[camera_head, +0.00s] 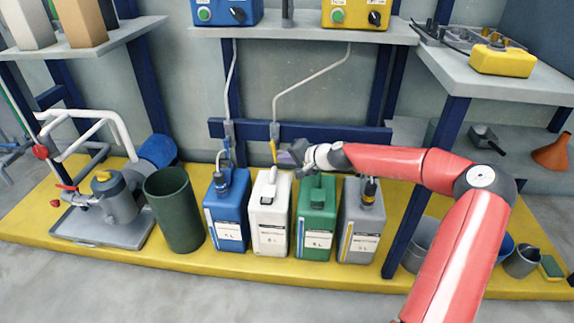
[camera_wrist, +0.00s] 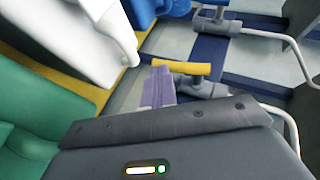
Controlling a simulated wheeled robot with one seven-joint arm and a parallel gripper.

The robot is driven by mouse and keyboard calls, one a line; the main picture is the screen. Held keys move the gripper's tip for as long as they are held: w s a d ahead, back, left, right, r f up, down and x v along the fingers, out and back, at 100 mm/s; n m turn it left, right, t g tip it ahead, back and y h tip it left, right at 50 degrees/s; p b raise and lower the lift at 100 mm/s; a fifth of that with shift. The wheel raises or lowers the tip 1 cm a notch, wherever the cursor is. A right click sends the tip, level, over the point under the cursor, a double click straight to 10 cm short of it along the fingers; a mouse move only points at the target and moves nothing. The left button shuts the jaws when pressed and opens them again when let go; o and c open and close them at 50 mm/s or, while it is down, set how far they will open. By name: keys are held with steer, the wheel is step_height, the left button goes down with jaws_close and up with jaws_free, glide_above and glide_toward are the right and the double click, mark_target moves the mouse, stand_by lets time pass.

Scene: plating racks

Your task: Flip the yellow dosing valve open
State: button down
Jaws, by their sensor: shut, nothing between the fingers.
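The yellow dosing valve's lever (camera_head: 273,151) shows on the wall behind the containers, at the lower end of a pale bent pipe. In the wrist view the yellow lever (camera_wrist: 183,68) lies crosswise in the picture on a grey valve body (camera_wrist: 208,89). My gripper (camera_head: 289,156) is beside the lever, on its right in the head view. In the wrist view its purple fingers (camera_wrist: 158,84) are shut and empty, with their tips by the lever's left part. I cannot tell whether they touch it.
A blue-handled valve (camera_head: 226,145) is left of the yellow one. Below stand blue (camera_head: 227,215), white (camera_head: 270,215), green (camera_head: 316,220) and grey (camera_head: 362,222) containers, close together. The white one (camera_wrist: 95,45) is close to my fingers. A dark green bin (camera_head: 174,210) stands further left.

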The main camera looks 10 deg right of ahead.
steer(key=shift+w+a+f+b, duration=0.1)
steer(key=shift+a+f+b, duration=0.2)
steer(key=shift+a+b, duration=0.25)
stand_by(0.4)
steer(key=shift+d, duration=0.2)
steer(key=v, duration=0.7)
steer(key=shift+s+d+r+p, duration=0.2)
steer(key=shift+s+r+p, duration=0.05)
steer(key=shift+p, duration=0.2)
